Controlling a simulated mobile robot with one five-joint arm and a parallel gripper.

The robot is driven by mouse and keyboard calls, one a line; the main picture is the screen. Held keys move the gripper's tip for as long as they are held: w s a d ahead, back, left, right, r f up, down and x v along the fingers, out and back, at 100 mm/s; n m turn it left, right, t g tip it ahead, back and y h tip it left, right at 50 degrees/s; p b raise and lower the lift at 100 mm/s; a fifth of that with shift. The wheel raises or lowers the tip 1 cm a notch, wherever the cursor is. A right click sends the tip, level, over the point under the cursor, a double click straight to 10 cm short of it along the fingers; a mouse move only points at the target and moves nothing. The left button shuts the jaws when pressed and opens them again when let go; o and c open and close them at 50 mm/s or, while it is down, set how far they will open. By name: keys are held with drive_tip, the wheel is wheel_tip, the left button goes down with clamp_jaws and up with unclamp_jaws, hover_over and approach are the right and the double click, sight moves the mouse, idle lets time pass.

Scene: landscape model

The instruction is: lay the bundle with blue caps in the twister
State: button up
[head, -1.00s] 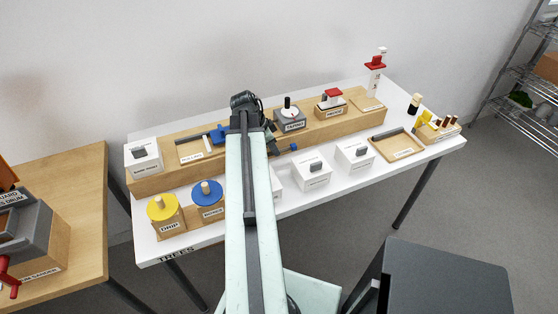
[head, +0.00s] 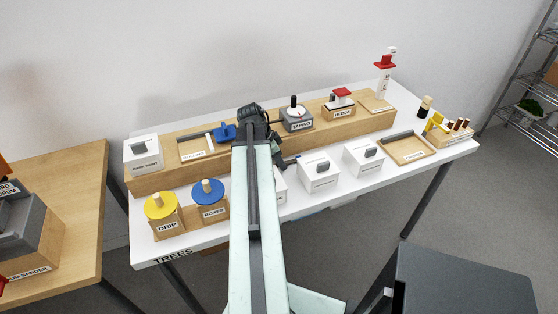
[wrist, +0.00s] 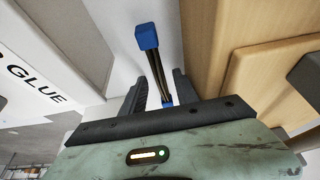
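The bundle with blue caps (wrist: 157,72) shows in the wrist view as thin dark strands with a blue cap at each end. It lies over a white surface between my gripper's fingers (wrist: 160,80). The fingers stand apart with gaps on both sides of the bundle. In the head view, part of it seems to show as a dark blue end (head: 289,161) beside my arm; my arm hides the rest. I cannot tell for sure which thing is the twister; a blue device (head: 224,132) stands on the wooden riser left of my arm.
The wooden riser (head: 160,182) runs along the back of the white table. White boxes (head: 318,175) with grey knobs stand right of my arm. Yellow (head: 160,204) and blue (head: 208,192) discs stand front left. A wooden tray (head: 407,151) lies at right.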

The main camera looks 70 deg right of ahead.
drive_tip(key=shift+w+r+p, duration=0.1)
drive_tip(key=shift+r+p, duration=0.4)
drive_tip(key=p+v, duration=1)
drive_tip(key=v, duration=0.1)
drive_tip(key=shift+r, duration=0.25)
